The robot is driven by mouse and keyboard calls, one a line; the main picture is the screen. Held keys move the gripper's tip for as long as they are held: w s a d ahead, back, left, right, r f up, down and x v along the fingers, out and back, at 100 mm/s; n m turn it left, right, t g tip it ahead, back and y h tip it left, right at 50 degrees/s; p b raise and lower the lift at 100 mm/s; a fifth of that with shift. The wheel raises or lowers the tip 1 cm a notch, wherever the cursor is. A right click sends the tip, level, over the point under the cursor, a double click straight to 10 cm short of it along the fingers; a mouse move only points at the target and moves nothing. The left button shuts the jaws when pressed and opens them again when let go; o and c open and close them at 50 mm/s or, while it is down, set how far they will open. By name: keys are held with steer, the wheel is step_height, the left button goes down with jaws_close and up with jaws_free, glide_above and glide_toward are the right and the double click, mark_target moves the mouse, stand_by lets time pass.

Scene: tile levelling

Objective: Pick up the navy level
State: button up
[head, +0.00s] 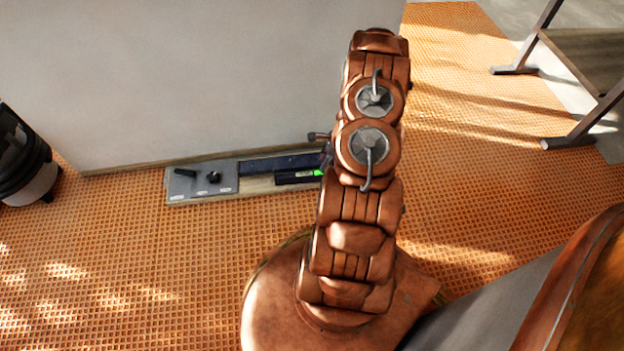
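A long dark navy bar (280,163) lies on a low board at the foot of the pale wall, left of my arm. In front of it lies a shorter dark bar (296,178) with a bright green spot near its right end. I cannot tell for sure which of the two is the navy level. My arm covers the area just right of both. Small dark parts at the arm's left edge may belong to my gripper (324,148); the rest of it is hidden behind the arm, so its fingers do not show clearly.
The board's left part is a grey panel (203,181) with small black items. A pale wall (200,70) rises behind. A black and white bin-like object (24,160) stands far left, and a metal-legged table (585,60) upper right. The orange textured floor (130,260) in front is clear.

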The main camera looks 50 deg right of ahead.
mark_target(315, 173)
step_height(315, 173, down, 2)
steer(key=shift+f, duration=0.1)
steer(key=shift+w+b+x, duration=0.15)
steer(key=shift+b+x, duration=0.9)
steer(key=shift+x, duration=0.65)
steer(key=shift+w+b+x, duration=0.2)
steer(key=shift+b+x, duration=0.8)
steer(key=shift+x, duration=0.7)
steer(key=shift+a, duration=0.15)
steer(key=shift+c, duration=0.2)
jaws_close()
